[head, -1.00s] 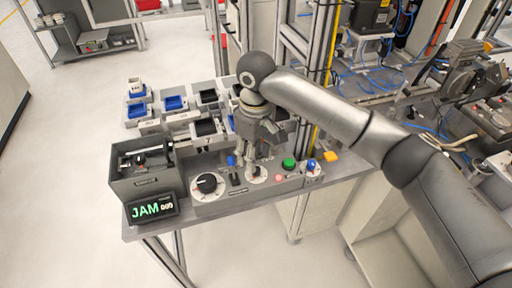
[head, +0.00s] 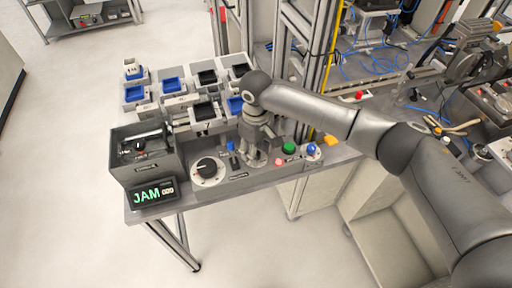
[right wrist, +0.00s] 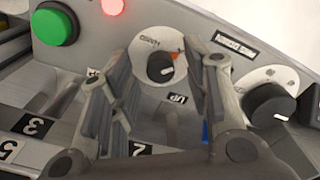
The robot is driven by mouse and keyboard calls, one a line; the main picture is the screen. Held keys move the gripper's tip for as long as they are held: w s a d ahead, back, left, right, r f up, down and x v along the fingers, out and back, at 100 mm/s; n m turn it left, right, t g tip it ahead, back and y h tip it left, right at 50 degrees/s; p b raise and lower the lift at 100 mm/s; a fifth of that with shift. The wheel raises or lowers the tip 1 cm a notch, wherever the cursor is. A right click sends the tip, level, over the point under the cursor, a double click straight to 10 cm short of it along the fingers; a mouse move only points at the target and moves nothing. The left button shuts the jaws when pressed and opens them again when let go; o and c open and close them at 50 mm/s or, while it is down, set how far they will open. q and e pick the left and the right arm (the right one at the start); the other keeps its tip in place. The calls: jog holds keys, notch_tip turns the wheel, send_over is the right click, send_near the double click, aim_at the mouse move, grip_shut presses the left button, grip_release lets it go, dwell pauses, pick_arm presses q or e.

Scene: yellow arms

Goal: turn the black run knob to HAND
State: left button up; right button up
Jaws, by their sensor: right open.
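A small black knob (right wrist: 160,68) on a round white dial with an orange mark shows between my fingers in the right wrist view; the dial's lettering is too small to read. In the head view my right gripper (head: 254,163) hides most of this dial. My right gripper is open, pointing down at the panel, with one finger on each side of the small knob; contact cannot be told. A larger black knob on a white dial (head: 207,168) sits to the left on the panel, and at the right in the wrist view (right wrist: 268,104). My left gripper is out of view.
A green button (head: 289,148), a lit red button (head: 278,162) and a blue knob (head: 312,150) are right of the gripper. A blue-tipped lever (head: 230,147) is close on its left. A grey box (head: 146,162) and a JAM display (head: 153,193) stand farther left. Bins are behind.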

jog(key=shift+f, duration=0.1)
jog(key=c, duration=0.4)
grip_shut()
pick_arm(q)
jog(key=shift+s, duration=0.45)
